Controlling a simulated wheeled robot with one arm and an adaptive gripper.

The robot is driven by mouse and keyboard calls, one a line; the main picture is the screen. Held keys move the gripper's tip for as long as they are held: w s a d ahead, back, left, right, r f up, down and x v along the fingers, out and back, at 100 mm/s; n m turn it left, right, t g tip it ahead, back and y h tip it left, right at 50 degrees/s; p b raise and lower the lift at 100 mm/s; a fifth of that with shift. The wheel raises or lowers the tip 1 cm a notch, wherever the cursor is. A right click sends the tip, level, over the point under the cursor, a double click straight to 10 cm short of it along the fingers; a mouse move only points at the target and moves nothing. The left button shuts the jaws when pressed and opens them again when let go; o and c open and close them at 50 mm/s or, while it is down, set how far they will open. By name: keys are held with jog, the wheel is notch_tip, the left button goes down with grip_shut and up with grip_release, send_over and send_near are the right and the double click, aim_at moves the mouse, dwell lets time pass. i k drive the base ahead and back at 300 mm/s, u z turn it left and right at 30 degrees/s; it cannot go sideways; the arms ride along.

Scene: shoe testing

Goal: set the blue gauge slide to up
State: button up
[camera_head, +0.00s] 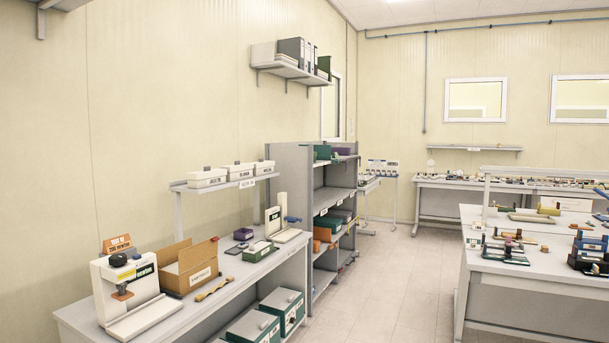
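My gripper is not in view.
The left workbench (215,304) also holds a white device with a black knob (118,260), a cardboard box (189,264), a wooden-handled tool (212,290) and a green-based device (260,250). A grey shelf unit (291,167) stands beyond. Open floor (400,285) lies between this bench and the right table (520,265).

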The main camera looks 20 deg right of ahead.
aim_at(293, 219)
jog(key=z, duration=0.9)
jog(key=i, duration=1.1)
jog(key=z, duration=0.35)
jog(key=i, duration=1.35)
jog(key=u, duration=1.25)
jog(key=i, duration=0.7)
jog(key=u, duration=0.65)
